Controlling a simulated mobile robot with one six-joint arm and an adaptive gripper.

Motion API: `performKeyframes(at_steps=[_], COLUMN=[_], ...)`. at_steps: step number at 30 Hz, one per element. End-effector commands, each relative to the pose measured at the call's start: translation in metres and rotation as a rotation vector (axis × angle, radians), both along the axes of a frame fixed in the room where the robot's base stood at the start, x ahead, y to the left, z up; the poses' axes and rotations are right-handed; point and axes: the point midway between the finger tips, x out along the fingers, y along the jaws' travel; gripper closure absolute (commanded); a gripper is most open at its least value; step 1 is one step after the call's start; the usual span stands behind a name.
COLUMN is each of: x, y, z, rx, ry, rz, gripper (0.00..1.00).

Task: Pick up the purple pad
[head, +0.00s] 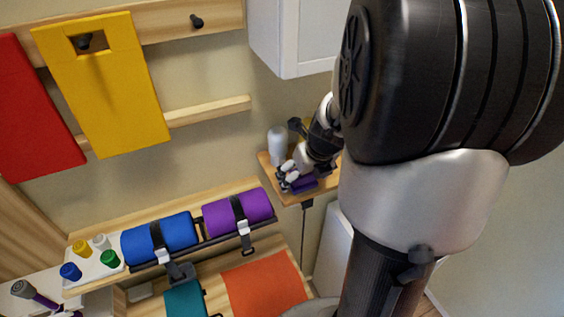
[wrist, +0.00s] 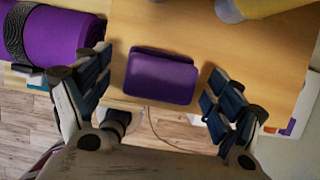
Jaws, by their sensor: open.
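The purple pad (wrist: 160,80) is a small rounded block lying on a light wooden shelf (wrist: 210,24) in the wrist view. In the head view the purple pad (head: 304,184) shows only in part, on the small wooden shelf (head: 292,198) behind my arm. My gripper (wrist: 158,97) is open, with one finger to the left of the pad and one to the right. Gaps show between the pad and both fingers. In the head view my gripper (head: 291,178) is at the shelf, partly over the pad.
A white bottle (head: 277,145) stands on the same shelf, left of my gripper. A purple roll with a dark strap (wrist: 58,35) lies left of the shelf, close to my left finger. A blue roll (head: 158,237) is beside it. A white cabinet (head: 292,38) hangs above.

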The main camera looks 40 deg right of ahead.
Motion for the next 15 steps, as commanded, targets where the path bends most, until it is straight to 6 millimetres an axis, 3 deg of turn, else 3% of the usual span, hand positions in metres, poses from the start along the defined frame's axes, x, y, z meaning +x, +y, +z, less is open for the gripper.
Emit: performKeyframes(at_steps=[5,15], x=[0.0003,0.0002], y=[-0.0002,-0.0001], z=[0.0006,0.0006], rx=[-0.001,-0.001], ry=[-0.001,-0.001], rz=[0.001,0.001], gripper=[0.14,0.36])
